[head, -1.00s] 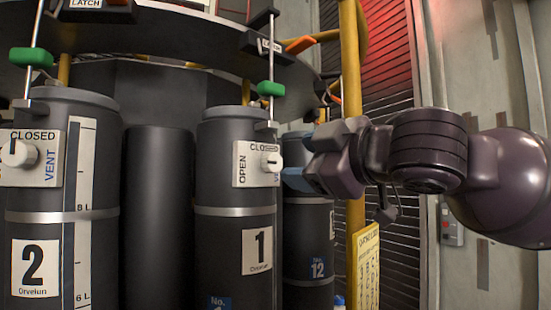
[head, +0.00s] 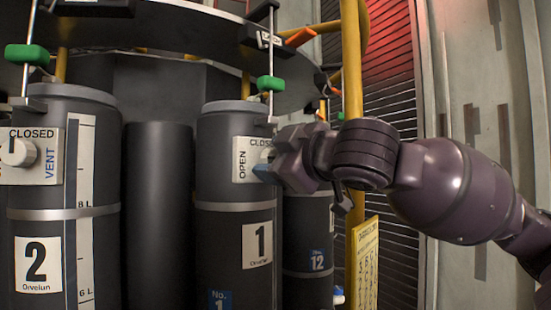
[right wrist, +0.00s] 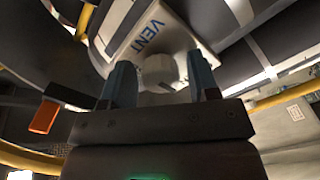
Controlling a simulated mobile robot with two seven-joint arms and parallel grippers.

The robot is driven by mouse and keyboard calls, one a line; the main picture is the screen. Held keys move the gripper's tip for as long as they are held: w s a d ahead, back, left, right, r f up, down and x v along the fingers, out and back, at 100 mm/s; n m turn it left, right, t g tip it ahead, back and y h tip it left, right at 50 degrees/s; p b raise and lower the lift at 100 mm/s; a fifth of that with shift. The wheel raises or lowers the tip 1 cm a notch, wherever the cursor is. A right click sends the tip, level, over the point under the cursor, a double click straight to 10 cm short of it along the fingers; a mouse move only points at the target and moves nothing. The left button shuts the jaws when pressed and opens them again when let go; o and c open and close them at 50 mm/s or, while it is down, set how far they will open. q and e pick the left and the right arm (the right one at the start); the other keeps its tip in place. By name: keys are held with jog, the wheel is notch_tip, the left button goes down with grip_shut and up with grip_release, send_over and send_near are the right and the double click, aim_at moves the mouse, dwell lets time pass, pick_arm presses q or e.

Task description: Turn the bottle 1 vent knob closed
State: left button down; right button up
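Bottle 1 (head: 225,225) is a dark grey cylinder with a "1" label. Its white vent plate (head: 242,160) reads OPEN at left and CLOSED along the top, partly covered by my right gripper (head: 268,172). The vent knob is mostly hidden in the head view. In the right wrist view the pale round knob (right wrist: 160,70) lies between the blue fingertips, below the VENT lettering on the plate (right wrist: 150,35). My right gripper (right wrist: 160,78) is open, with a gap visible on each side of the knob. My left gripper is out of view.
Bottle 2 (head: 60,240), with its own vent plate and knob (head: 18,153), stands at left. Bottle 12 (head: 307,235) stands close behind at right. A yellow pole (head: 352,70) rises beside my right arm. A dark ring with green-handled latches (head: 271,83) hangs above.

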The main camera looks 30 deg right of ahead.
jog(key=c, duration=0.8)
jog(key=shift+o, duration=0.2)
jog(key=shift+m, duration=1.1)
jog(key=m, duration=0.3)
jog(key=shift+a+m, duration=0.1)
jog(key=shift+m, duration=0.2)
jog(key=m, duration=0.5)
jog(key=m+p, duration=0.1)
jog(key=m, duration=0.3)
jog(key=shift+r, duration=0.1)
jog(key=shift+m+p, duration=0.4)
jog(key=shift+m, duration=1.1)
